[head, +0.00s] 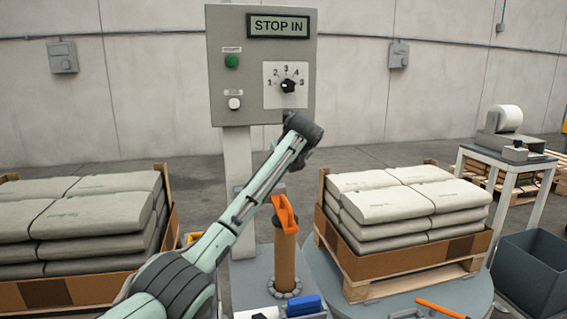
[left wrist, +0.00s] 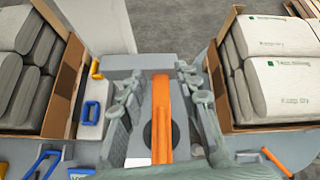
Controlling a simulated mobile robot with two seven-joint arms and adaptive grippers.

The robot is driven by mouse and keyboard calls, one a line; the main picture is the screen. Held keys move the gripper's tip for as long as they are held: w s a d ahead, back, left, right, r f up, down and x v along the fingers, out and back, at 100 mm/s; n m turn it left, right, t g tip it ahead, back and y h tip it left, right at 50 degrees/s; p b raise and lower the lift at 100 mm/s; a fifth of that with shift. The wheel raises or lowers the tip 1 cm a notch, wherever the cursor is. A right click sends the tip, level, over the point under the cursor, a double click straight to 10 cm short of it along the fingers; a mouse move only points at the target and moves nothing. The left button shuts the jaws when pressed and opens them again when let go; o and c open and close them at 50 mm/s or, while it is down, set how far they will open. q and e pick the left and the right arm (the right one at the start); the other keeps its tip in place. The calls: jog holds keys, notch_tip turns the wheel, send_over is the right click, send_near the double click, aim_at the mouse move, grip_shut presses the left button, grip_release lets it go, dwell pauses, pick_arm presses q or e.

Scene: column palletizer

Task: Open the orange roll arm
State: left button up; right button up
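The orange roll arm (head: 285,212) shows at the top of an upright brown roll (head: 286,262) in the head view. In the left wrist view the orange bar (left wrist: 162,115) runs lengthwise up the middle. My left gripper (left wrist: 159,75) is open, with one finger on each side of the bar and visible gaps between. I cannot tell its height above the bar. In the head view my left arm reaches past the roll towards the panel post, and its fingers are not clearly seen. My right gripper is not in view.
A control panel (head: 222,90) reading "STOP IN" stands behind on a post (head: 238,165). Pallets of stacked bags stand left (head: 90,260) and right (head: 400,215). A blue-handled item (head: 305,306) and an orange-handled tool (head: 440,309) lie in front. A dark bin (head: 535,270) is at right.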

pick_arm(q)
jog(key=v, duration=1.1)
jog(key=shift+s+r, duration=0.2)
jog(key=shift+s, duration=0.1)
